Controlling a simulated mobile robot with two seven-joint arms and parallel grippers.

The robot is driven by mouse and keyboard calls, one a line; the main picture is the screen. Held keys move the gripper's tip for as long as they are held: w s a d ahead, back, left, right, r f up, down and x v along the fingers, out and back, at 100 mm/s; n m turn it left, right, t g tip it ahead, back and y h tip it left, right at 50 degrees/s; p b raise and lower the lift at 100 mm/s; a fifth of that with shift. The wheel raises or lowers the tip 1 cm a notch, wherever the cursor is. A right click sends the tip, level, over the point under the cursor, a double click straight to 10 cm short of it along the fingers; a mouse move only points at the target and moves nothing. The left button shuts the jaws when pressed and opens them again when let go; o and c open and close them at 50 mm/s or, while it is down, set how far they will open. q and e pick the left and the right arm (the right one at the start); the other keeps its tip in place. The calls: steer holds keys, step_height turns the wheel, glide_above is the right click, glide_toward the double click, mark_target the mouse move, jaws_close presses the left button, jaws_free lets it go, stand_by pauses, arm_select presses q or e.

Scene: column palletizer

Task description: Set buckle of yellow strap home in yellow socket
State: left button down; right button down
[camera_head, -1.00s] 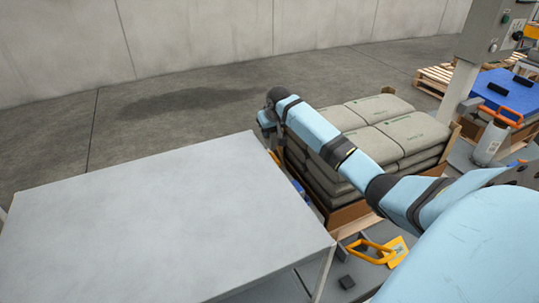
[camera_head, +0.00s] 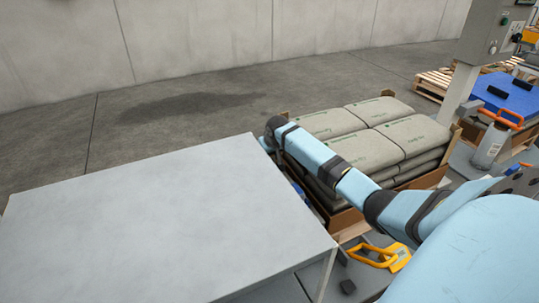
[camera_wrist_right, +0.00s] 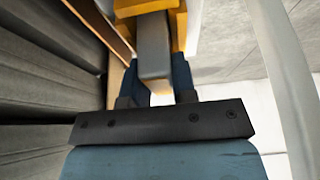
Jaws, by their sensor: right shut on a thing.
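In the right wrist view, my right gripper (camera_wrist_right: 156,82) is shut on a grey block (camera_wrist_right: 153,45), which looks like the buckle of the yellow strap. A yellow part (camera_wrist_right: 179,28) lies against the far end of the block; whether it is the yellow socket, and how deep the block sits in it, I cannot tell. In the head view my right arm reaches left across the stack, and its gripper is hidden down behind the table's far corner. The strap itself is not clearly visible. My left gripper is not in view.
A grey table (camera_head: 160,220) fills the lower left. Stacked sacks (camera_head: 365,135) stand on a pallet beside it, under my right arm; their layered sides are close at left in the wrist view. A yellow handle (camera_head: 378,256) lies at the lower right. Floor behind is clear.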

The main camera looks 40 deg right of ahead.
steer(key=c, duration=0.9)
jaws_free()
steer(key=p+v, duration=0.2)
steer(key=v, duration=1)
steer(key=shift+r, duration=0.1)
steer(key=shift+w, duration=0.1)
